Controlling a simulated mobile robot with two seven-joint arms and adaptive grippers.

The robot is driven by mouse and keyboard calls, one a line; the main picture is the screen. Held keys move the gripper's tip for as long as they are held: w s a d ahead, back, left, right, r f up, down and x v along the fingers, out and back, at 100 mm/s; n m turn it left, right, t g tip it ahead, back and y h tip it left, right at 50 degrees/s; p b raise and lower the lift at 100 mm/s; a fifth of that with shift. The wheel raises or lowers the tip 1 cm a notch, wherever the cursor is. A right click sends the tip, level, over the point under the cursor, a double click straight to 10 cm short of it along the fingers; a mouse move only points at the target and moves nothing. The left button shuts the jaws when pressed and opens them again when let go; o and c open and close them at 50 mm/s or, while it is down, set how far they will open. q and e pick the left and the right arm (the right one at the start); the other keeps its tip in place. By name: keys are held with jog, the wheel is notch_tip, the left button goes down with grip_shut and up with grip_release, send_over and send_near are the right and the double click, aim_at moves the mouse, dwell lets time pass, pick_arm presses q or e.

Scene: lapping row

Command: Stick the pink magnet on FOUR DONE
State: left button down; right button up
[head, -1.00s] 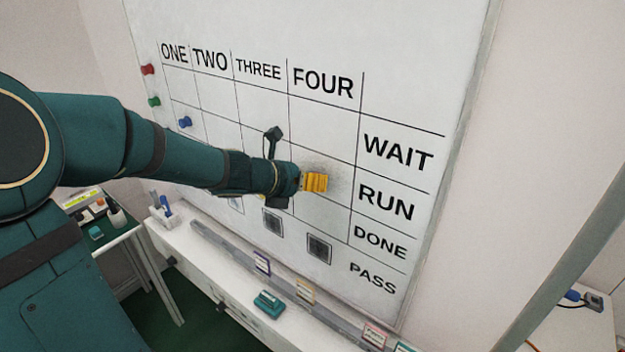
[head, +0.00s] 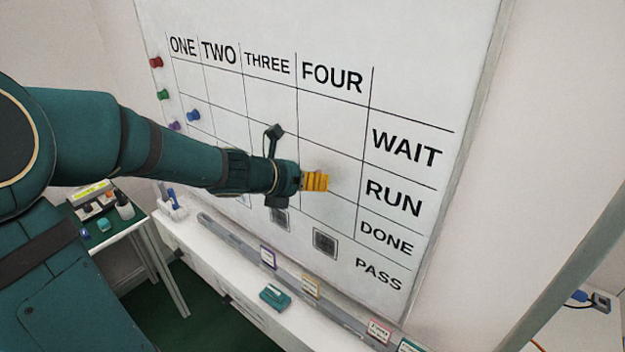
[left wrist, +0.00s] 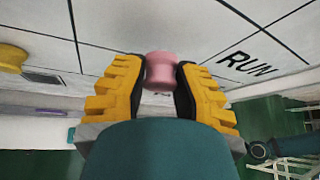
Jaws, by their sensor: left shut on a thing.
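The whiteboard (head: 410,90) carries a grid with columns ONE to FOUR and rows WAIT, RUN, DONE (head: 386,238) and PASS. My left gripper (head: 316,181) is in front of the FOUR column (head: 332,78), around the height of the RUN row in the head view. In the left wrist view its yellow fingers are shut on the pink magnet (left wrist: 160,70), with the RUN label to the right. The magnet is hidden in the head view. I cannot tell whether it touches the board. My right gripper is not in view.
Red (head: 156,62), green (head: 163,95), blue (head: 193,116) and purple (head: 174,126) magnets are at the board's left. Dark square patches (head: 325,242) lie low on the board. A ledge below holds a teal eraser-like block (head: 275,296) and small cards (head: 311,286).

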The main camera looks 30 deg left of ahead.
pick_arm(q)
jog(key=s, duration=0.6)
jog(key=shift+a+p, duration=0.2)
jog(key=shift+p, duration=0.2)
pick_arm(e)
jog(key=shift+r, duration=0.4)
